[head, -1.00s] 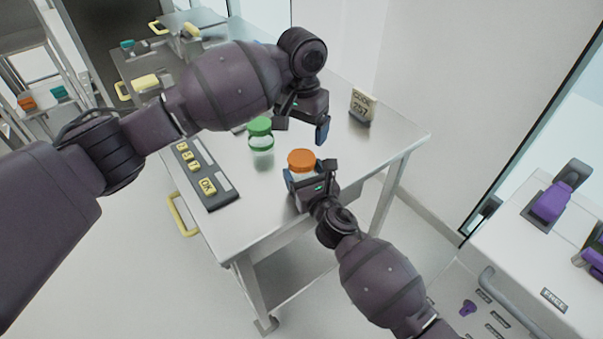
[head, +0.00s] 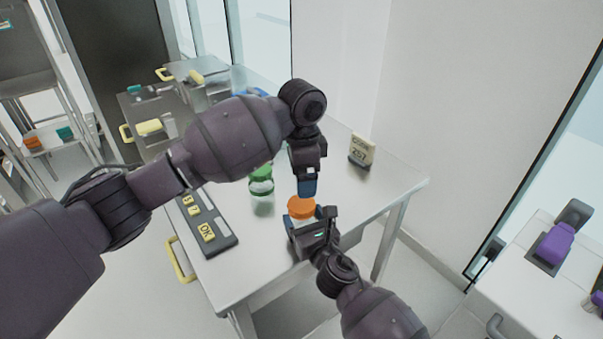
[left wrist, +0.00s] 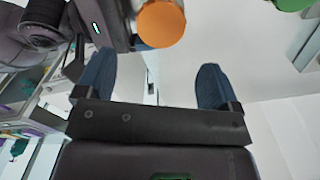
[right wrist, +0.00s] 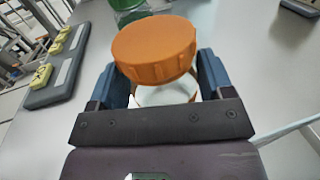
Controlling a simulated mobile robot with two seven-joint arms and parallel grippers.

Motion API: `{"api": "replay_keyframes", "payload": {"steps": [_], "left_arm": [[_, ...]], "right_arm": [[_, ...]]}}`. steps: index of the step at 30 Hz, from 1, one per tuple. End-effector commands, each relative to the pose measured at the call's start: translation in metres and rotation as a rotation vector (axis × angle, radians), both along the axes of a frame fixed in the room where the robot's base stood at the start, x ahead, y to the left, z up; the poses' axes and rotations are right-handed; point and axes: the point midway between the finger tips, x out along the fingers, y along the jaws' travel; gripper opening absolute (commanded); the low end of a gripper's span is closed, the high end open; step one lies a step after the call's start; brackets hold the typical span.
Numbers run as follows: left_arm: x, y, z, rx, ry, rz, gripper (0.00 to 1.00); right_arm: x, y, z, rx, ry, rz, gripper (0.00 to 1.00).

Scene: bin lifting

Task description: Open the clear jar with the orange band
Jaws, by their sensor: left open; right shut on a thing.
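The clear jar with its orange lid (head: 301,207) stands on the steel table. My right gripper (head: 306,228) is shut on the jar body, below the lid. My left gripper (head: 307,187) is open and empty, pointing down just above and behind the lid. In the left wrist view its two blue fingers (left wrist: 154,85) are apart, and the orange lid (left wrist: 161,23) lies beyond them, not between them.
A clear jar with a green lid (head: 261,180) stands behind and left of the orange one. A dark keypad panel (head: 222,238) with yellow keys lies along the table's left edge. The table's right side is clear.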

Motion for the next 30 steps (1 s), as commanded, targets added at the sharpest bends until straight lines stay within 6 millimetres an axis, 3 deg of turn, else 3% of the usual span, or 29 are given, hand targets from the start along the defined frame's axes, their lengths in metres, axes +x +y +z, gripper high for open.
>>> {"api": "replay_keyframes", "payload": {"steps": [6, 14, 30], "left_arm": [[0.001, 0.002, 0.000, 0.009, -0.004, -0.231, 0.87], [0.000, 0.002, -0.003, 0.010, -0.003, -0.337, 0.87], [0.000, 0.002, -0.068, 0.010, -0.002, -0.337, 0.87]], "right_arm": [[0.000, 0.000, 0.000, 0.000, 0.001, 0.000, 0.08], [0.000, 0.000, 0.000, 0.000, 0.001, 0.000, 0.08], [0.000, 0.000, 0.000, 0.000, 0.001, 0.000, 0.08]]}}
